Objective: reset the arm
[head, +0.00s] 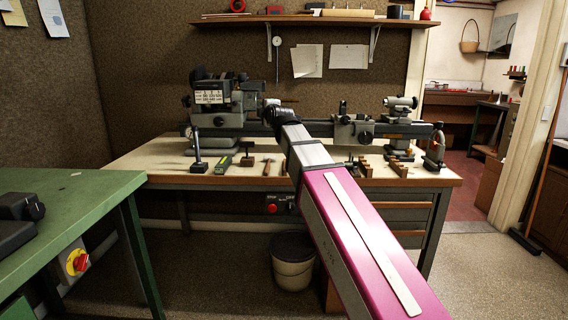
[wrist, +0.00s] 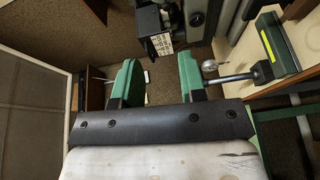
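My arm (head: 355,235) reaches from the bottom right of the head view up toward the workbench, with a magenta section, a grey section and a dark joint near the lathe. The arm's far end overlaps the lathe in the picture; I cannot tell its distance from it. My gripper (wrist: 159,75) shows in the wrist view, with two green fingers spread apart and nothing between them. I cannot make out the gripper's fingers in the head view.
A grey lathe (head: 214,110) stands on the wooden-topped workbench (head: 163,158), with several hand tools along its front edge. A green table (head: 75,185) is at the left. A lidded bucket (head: 293,270) sits under the bench. Open floor (head: 500,270) lies at the right.

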